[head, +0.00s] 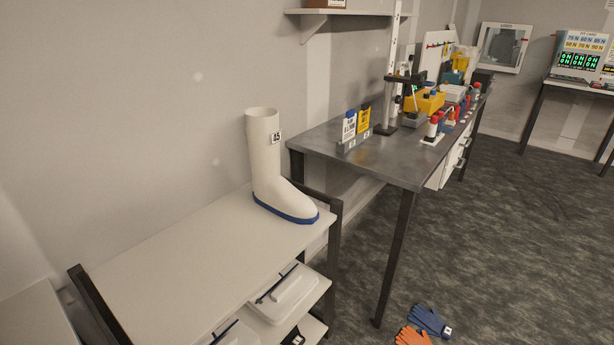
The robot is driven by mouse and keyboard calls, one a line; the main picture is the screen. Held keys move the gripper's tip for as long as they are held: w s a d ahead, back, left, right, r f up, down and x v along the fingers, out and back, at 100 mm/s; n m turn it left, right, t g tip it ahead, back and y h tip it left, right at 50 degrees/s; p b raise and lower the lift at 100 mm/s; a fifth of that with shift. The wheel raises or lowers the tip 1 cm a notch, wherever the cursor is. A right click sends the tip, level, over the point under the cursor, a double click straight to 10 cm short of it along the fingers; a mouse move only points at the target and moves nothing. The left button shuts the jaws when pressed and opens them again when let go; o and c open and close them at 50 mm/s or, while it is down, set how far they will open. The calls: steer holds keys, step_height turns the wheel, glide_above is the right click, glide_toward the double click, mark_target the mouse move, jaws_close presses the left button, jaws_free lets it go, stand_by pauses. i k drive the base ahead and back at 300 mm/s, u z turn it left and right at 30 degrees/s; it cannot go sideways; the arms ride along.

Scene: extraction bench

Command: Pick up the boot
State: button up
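A tall white boot (266,160) with a blue sole stands upright on the white top of a low shelf unit (170,265), near its far right corner. Its toe points to the lower right, towards the unit's edge. A tag reading "45" is on the upper shaft. The wall is close behind the boot. My gripper is not in view.
A dark metal bench (375,150) stands just beyond the unit, with bottles, signs and a yellow device (424,102). Lidded white boxes (284,292) sit on the lower shelf. Blue gloves (429,320) and orange gloves (412,337) lie on the floor. The unit's top is otherwise clear.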

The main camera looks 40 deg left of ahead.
mark_target(271, 191)
steer(key=i, duration=1.6)
steer(key=u, duration=2.9)
